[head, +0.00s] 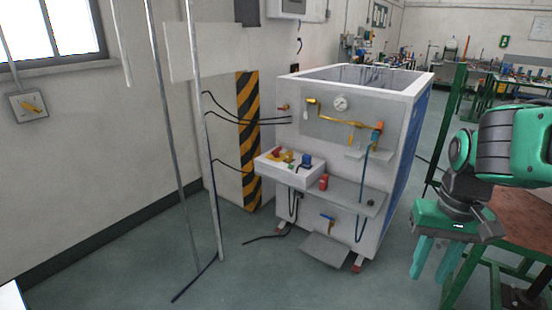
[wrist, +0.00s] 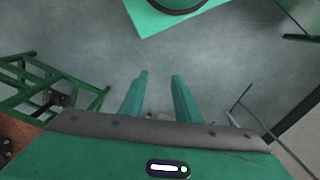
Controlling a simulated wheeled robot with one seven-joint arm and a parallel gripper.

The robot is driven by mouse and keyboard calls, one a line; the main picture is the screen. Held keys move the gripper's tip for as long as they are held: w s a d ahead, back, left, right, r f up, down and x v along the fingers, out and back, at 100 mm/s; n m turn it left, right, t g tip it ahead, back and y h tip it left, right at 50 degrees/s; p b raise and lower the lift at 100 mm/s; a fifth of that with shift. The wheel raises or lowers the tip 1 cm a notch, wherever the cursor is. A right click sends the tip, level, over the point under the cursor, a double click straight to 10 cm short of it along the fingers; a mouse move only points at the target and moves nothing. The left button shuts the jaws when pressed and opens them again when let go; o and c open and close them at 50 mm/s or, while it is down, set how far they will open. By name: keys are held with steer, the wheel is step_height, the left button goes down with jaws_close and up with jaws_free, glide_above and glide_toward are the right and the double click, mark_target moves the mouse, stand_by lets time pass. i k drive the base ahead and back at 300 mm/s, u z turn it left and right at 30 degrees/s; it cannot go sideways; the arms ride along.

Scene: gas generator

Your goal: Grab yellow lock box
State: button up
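Small coloured items lie in a white tray (head: 290,178) on the front of the white generator cabinet. A yellow item (head: 287,157) among them looks like the yellow lock box, but it is too small to tell its shape. Red, green and blue items lie close around it. My gripper (head: 430,277) hangs fingers down at the right of the head view, well to the right of the cabinet and apart from the tray. In the wrist view my gripper (wrist: 160,77) has its two green fingers apart, with nothing between them. The tray does not show clearly there.
The cabinet (head: 355,105) carries a gauge, yellow pipes and a grey shelf (head: 345,194). Thin upright poles (head: 208,130) and a striped post (head: 249,140) stand to its left. A green-framed table (head: 520,210) is beside my arm. Floor (head: 400,215) between arm and cabinet is clear.

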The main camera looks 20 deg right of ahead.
mark_target(289, 155)
steer(key=u, duration=0.15)
steer(key=i, duration=1.65)
steer(key=z, duration=0.7)
steer(key=i, duration=0.5)
